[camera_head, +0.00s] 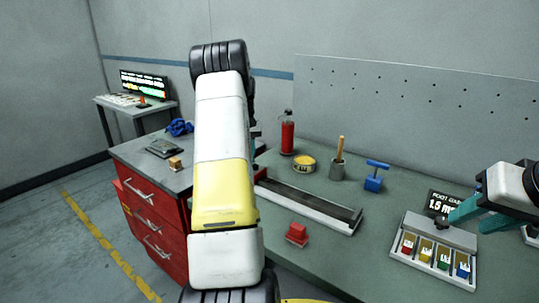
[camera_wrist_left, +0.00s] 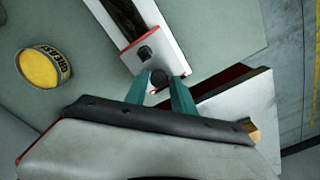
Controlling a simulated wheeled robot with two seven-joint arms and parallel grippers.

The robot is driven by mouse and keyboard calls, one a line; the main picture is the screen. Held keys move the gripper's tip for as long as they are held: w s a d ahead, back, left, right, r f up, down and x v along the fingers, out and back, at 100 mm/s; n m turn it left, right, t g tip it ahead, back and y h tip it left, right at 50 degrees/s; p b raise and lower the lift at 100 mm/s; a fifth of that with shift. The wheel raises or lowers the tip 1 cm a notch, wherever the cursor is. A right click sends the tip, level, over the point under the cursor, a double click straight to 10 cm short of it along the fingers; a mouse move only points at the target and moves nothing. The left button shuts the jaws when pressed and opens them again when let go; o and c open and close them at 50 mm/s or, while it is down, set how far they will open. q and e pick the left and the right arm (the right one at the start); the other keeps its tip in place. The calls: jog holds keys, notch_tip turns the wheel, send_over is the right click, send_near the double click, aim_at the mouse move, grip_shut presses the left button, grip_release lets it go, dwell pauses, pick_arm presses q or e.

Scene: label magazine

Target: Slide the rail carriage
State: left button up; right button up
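The rail (camera_head: 335,211) is a long dark channel with pale edges on the green bench. My left arm hides its left end in the head view. In the left wrist view, a pale carriage plate with a red edge (camera_wrist_left: 131,60) lies at the rail's end. My right gripper (camera_head: 478,215) is open, above the label tray (camera_head: 436,232) at the right.
A red block (camera_head: 297,233) sits in front of the rail. A yellow-topped tin (camera_head: 304,163), red bottle (camera_head: 287,136), grey cup (camera_head: 337,169) and blue-handled tool (camera_head: 374,181) stand behind it. A red drawer cabinet (camera_head: 150,225) is at the left.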

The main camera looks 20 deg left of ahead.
pick_arm(q)
jog(key=shift+o, duration=1.1)
jog(key=shift+d, duration=0.1)
jog(key=shift+r, duration=3.9)
jog(key=s+d+r+m+t, duration=0.2)
jog(key=s+d+r, duration=0.4)
jog(key=d, duration=0.3)
jog(key=s+d+r+m+t, duration=0.1)
jog(key=s+d+r+m, duration=0.1)
jog(key=s+d+r, duration=0.6)
jog(key=s+d+f+m+t+h, duration=0.1)
jog(key=s+d+f, duration=0.1)
jog(key=s+d, duration=0.5)
jog(key=s+d+f+m+t+h, duration=0.1)
jog(key=s+d+f+m+t, duration=0.1)
jog(key=s+d, duration=0.5)
jog(key=shift+s+d+f, duration=0.2)
jog(key=shift+s+f, duration=0.55)
jog(key=shift+s, duration=0.2)
